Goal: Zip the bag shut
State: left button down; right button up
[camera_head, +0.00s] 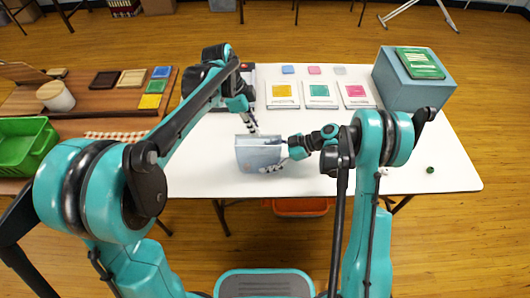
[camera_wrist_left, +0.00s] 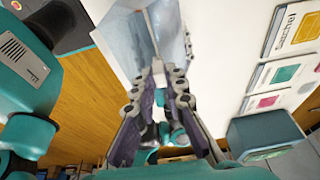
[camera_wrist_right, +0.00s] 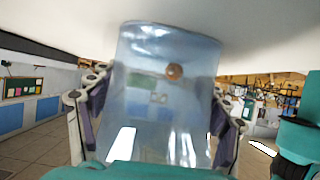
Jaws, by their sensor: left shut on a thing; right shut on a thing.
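The bag (camera_head: 258,158) is a translucent, pale blue pouch standing at the front middle of the white table. My left gripper (camera_head: 256,131) comes down from above and is shut at the bag's top edge; in the left wrist view its fingertips (camera_wrist_left: 158,70) meet at the bag (camera_wrist_left: 125,35). My right gripper (camera_head: 284,143) reaches in from the right and is shut on the bag at its right side. In the right wrist view the bag (camera_wrist_right: 160,100) fills the space between the fingers, with a small brown round spot visible. The zip slider cannot be made out.
Behind the bag lie several cards with coloured squares (camera_head: 321,93). A grey-blue box (camera_head: 410,86) with a green-topped item (camera_head: 420,63) stands at the back right. A small dark green object (camera_head: 430,170) lies front right. A green crate (camera_head: 28,147) sits far left. The table's right front is mostly clear.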

pick_arm(q)
jog(key=shift+s+d, duration=0.15)
jog(key=shift+d, duration=2.75)
jog(key=c, duration=1.5)
grip_release()
jog(key=shift+c, duration=0.7)
notch_tip(320, 180, up, 7)
pick_arm(e)
jog(key=o, duration=0.9)
